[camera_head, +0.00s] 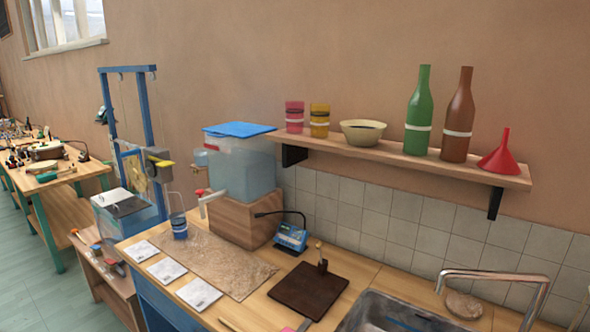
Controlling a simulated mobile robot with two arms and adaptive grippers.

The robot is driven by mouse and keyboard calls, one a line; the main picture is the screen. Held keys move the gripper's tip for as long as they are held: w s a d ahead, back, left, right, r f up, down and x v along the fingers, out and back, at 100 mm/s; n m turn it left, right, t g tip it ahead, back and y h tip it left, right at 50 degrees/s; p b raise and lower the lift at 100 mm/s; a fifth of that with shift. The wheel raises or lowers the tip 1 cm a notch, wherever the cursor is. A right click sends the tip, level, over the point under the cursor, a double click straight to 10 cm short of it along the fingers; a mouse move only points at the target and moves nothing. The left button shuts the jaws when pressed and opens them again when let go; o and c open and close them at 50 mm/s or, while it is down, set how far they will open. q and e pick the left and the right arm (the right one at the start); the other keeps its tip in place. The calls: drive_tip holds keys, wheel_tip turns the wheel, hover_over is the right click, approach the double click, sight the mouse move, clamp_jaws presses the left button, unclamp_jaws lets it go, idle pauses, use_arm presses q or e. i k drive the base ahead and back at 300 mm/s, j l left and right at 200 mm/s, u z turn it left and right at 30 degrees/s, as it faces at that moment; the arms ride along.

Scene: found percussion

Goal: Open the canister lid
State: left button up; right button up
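A translucent pale-blue canister (242,170) stands on a wooden block (236,217) at the back of the counter, against the wall. Its flat bright-blue lid (240,129) lies across the top. The lid looks slightly askew, and I cannot tell whether it is seated or loose. A spout with a red handle (201,193) sticks out at the lower left of the canister. Neither of my grippers shows in the head view.
A wall shelf (400,158) to the right holds two cups, a bowl (362,132), green (418,115) and brown bottles, and a red funnel. In front lie a speckled mat (205,262), white tiles and a dark board (308,289). A blue frame (147,115) stands left; a sink is front right.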

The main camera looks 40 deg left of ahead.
sight(235, 129)
drive_tip(key=u, duration=1.75)
